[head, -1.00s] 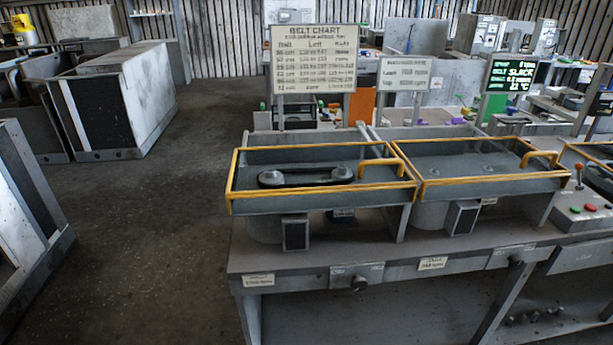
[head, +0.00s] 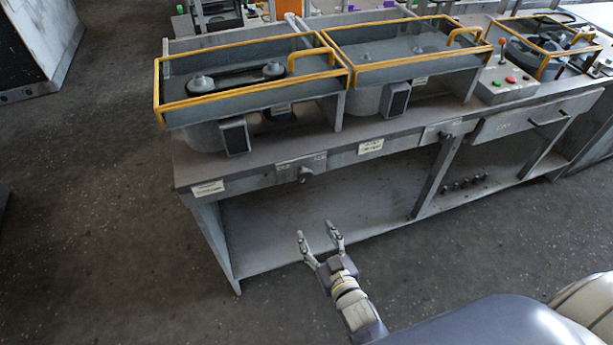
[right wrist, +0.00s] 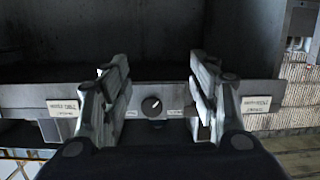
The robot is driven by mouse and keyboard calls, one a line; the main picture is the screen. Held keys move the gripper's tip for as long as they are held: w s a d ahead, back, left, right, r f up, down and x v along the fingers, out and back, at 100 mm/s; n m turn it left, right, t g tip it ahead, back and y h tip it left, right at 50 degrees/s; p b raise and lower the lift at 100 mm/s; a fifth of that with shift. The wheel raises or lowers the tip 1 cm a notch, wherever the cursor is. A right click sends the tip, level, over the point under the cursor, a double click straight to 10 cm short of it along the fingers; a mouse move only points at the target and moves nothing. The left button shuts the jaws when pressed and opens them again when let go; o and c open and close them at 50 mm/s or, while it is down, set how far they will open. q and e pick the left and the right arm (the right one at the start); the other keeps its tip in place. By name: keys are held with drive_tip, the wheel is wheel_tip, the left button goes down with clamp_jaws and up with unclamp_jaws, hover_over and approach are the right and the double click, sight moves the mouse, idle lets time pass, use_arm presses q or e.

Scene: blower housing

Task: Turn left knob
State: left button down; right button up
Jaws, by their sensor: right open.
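The left knob (head: 304,174) is a small dark round knob on the front edge of the grey bench (head: 240,178), under the left yellow-framed tray. My right gripper (head: 317,233) is open and empty, in front of the bench and lower in the picture than the knob. In the right wrist view the knob (right wrist: 152,106) has a pale pointer mark and shows between the two spread fingers (right wrist: 160,95), ahead of them and apart from them. A second knob (head: 442,136) sits farther right on the bench edge. My left gripper is out of view.
The left tray (head: 250,98) holds a belt on two pulleys. A second tray (head: 400,68) stands beside it. A control box (head: 505,85) with buttons and a drawer (head: 535,120) are at right. The floor (head: 110,230) left of the bench is clear.

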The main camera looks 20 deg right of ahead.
sight(306, 178)
wheel_tip(306, 178, up, 9)
drive_tip(key=w+d+t, duration=0.1)
drive_tip(key=w+t, duration=0.1)
drive_tip(key=w+p, duration=0.1)
drive_tip(key=w, duration=0.9)
drive_tip(key=shift+w, duration=0.25)
drive_tip(key=shift+r, duration=0.1)
drive_tip(key=c, duration=1.1)
